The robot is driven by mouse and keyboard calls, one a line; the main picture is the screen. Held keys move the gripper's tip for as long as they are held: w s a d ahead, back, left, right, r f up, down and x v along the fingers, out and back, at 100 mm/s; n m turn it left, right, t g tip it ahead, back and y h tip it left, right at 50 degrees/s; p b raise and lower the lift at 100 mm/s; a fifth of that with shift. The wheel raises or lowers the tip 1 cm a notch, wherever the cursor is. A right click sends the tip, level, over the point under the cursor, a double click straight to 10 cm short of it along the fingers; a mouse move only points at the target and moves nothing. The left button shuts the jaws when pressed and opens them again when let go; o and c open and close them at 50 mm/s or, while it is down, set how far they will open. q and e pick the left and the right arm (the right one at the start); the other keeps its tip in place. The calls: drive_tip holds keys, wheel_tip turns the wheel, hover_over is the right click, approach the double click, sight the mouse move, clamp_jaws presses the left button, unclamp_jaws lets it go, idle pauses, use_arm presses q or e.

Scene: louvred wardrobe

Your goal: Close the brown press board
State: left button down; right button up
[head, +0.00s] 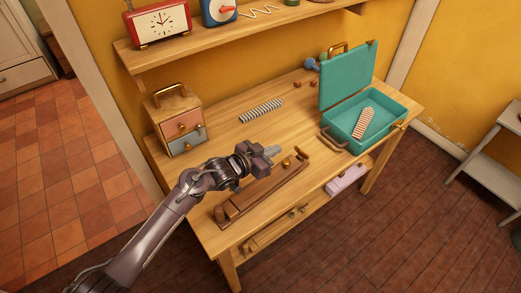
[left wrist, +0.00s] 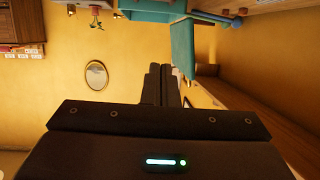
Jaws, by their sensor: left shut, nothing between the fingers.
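The brown press board (head: 262,194) is a long, narrow wooden piece lying along the front edge of the wooden table (head: 232,100). My left gripper (head: 274,151) is shut and empty, above the table just behind the board's right half. Its closed fingers also show in the left wrist view (left wrist: 161,86). My left forearm passes near the board's left end. The board cannot be made out in the left wrist view. My right gripper is not in view.
An open teal case (head: 390,108) with a striped strip inside stands at the right. A small drawer box (head: 178,122) stands at the back left. A spring (head: 261,111) lies between them. A shelf (head: 215,42) with clocks hangs above.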

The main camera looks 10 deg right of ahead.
sight(288, 161)
use_arm(q)
drive_tip(key=d+f+y+b, duration=0.1)
drive_tip(key=f, duration=0.1)
drive_tip(key=w+d+f+g+y+b, duration=0.1)
drive_tip(key=f, duration=0.2)
drive_tip(key=w+d+f+g+y+b, duration=0.1)
drive_tip(key=f+b, duration=0.1)
drive_tip(key=shift+w+d+f, duration=0.2)
drive_tip(key=shift+d, duration=0.05)
drive_tip(key=shift+w+d+f+b, duration=0.15)
drive_tip(key=shift+d+f+b, duration=0.05)
drive_tip(key=shift+f+b, duration=0.4)
drive_tip(key=shift+f, duration=0.15)
